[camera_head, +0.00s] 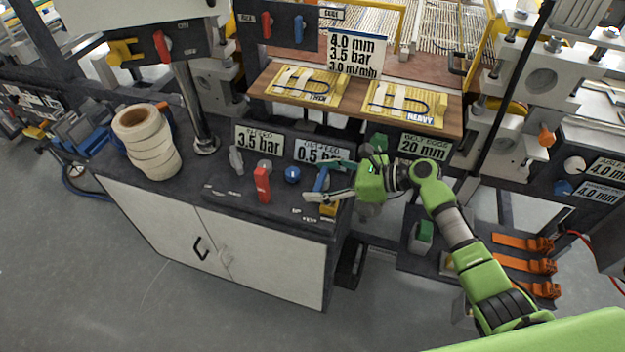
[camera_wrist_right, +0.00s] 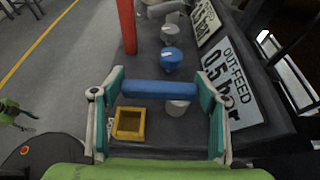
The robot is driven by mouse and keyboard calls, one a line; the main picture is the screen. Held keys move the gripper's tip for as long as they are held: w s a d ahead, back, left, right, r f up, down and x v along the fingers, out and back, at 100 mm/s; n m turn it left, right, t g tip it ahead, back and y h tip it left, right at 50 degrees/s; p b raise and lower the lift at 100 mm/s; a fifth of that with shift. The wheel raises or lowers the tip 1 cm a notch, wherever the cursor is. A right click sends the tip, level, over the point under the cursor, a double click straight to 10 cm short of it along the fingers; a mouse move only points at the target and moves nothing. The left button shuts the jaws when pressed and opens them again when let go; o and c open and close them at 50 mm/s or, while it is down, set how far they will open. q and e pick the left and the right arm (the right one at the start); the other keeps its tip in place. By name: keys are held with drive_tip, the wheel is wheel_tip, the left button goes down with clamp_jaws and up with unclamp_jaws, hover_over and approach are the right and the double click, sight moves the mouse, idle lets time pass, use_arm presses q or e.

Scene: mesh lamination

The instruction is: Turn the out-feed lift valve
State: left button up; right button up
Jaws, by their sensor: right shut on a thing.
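The out-feed lift valve has a blue lever handle (camera_wrist_right: 160,88) on a round grey base (camera_wrist_right: 178,107). In the wrist view the handle lies crosswise between my right gripper's (camera_wrist_right: 160,97) two fingers, one finger at each end. In the head view the right gripper (camera_head: 325,180) reaches in from the right over the black cabinet top, and the blue handle (camera_head: 320,178) is partly hidden by its fingers. The OUT-FEED 0.5 bar sign (camera_wrist_right: 232,80) stands behind the valve; it also shows in the head view (camera_head: 318,152).
A red lever (camera_head: 262,184) and a blue knob (camera_head: 292,175) stand left of the gripper on the cabinet top. A yellow square piece (camera_wrist_right: 129,123) lies close to the fingers. Stacked tape rolls (camera_head: 146,143) stand at the far left. Boards with samples (camera_head: 350,98) are behind.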

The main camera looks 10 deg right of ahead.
drive_tip(key=shift+f, duration=0.1)
drive_tip(key=o, duration=1.6)
drive_tip(key=shift+o, duration=0.2)
drive_tip(key=v, duration=1.2)
